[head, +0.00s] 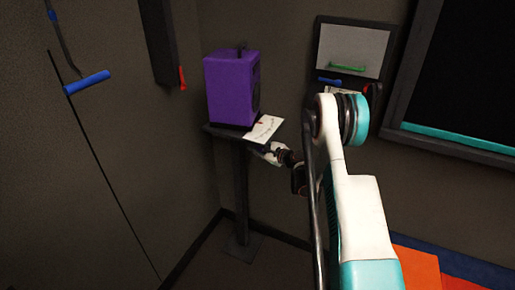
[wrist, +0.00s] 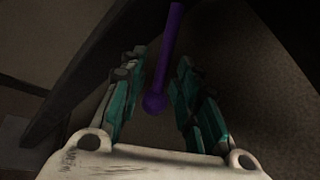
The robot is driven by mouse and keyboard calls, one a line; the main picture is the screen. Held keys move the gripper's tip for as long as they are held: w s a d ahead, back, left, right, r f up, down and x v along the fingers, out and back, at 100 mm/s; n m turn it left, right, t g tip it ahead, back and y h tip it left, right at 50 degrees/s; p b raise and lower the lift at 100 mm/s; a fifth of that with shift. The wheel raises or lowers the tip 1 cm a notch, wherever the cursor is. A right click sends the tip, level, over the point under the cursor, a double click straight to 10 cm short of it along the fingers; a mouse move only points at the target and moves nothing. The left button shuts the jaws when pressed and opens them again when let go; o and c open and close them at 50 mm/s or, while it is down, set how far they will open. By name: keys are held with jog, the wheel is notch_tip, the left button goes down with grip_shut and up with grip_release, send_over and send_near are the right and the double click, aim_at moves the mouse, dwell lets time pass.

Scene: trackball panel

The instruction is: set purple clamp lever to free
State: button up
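The purple clamp lever (wrist: 172,45) shows in the wrist view as a thin rod with a ball end (wrist: 155,103). The ball lies between the fingers in the picture, with a gap on each side, and the rod runs up out of the frame. My gripper (wrist: 160,64) is open with nothing clasped. In the head view, my gripper (head: 268,152) is just below the right edge of the stand's top, partly hidden. The lever cannot be made out there.
A purple box (head: 230,88) and a white card (head: 264,128) with a red mark sit on the dark stand (head: 240,195). A grey panel (head: 350,50) with a green handle hangs on the back wall. A blue handle (head: 87,82) is at left.

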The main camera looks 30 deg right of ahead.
jog(key=v, duration=1.2)
jog(key=shift+c, duration=0.6)
